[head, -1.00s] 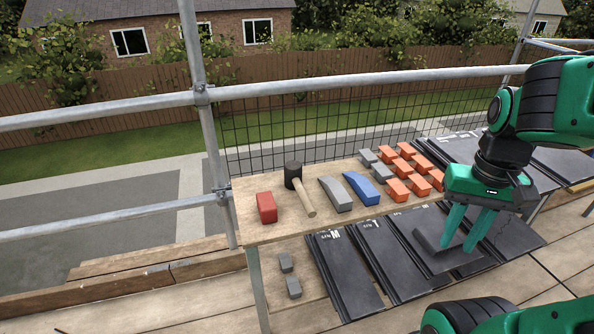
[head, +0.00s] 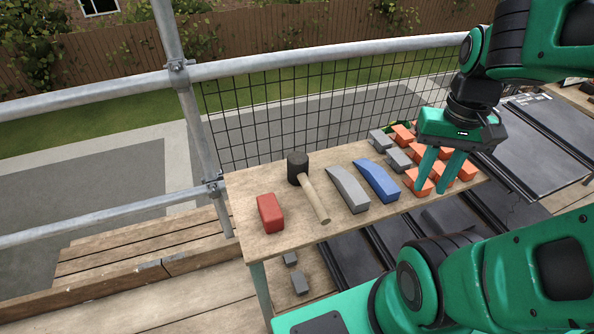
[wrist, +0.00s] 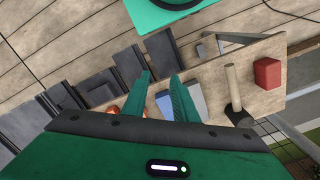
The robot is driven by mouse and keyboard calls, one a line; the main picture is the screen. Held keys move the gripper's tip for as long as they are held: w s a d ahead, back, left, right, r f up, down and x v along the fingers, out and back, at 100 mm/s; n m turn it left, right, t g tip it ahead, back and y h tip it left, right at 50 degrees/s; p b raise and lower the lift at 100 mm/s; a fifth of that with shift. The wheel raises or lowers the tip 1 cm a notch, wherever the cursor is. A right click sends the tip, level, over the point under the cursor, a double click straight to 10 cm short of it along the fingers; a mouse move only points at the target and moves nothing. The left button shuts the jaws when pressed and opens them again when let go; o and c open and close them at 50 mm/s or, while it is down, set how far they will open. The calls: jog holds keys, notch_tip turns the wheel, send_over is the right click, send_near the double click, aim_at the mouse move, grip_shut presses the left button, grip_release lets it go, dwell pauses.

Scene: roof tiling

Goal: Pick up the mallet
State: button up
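The mallet (head: 299,170) lies on the wooden bench (head: 247,241), its black head toward the back and its pale wooden handle toward the front edge. The mallet's handle also shows in the wrist view (wrist: 232,85), with its dark head below. My gripper (head: 432,192) is open and empty, fingers pointing down, over the right part of the bench near the orange blocks (head: 467,172). It is well to the right of the mallet. In the wrist view the two fingers (wrist: 160,80) are apart with nothing between them.
A red block (head: 270,213) lies left of the mallet. A grey wedge-shaped piece (head: 347,189) and a blue one (head: 376,180) lie between the mallet and my gripper. Scaffold rails and mesh (head: 300,115) stand behind the bench. Dark tiles (head: 350,262) lie below it.

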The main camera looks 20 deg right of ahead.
jog(key=n+y, duration=0.6)
jog(key=y, duration=0.5)
send_near(309, 182)
jog(key=x, duration=0.4)
jog(key=w+x, duration=0.1)
jog(key=x, duration=0.1)
jog(key=shift+f, duration=0.3)
jog(key=x, duration=0.3)
jog(key=shift+s+a+f, duration=0.3)
jog(key=shift+s, duration=0.05)
jog(key=shift+a+f, duration=0.4)
jog(key=shift+a, duration=0.1)
jog(key=shift+c, duration=0.2)
grip_shut()
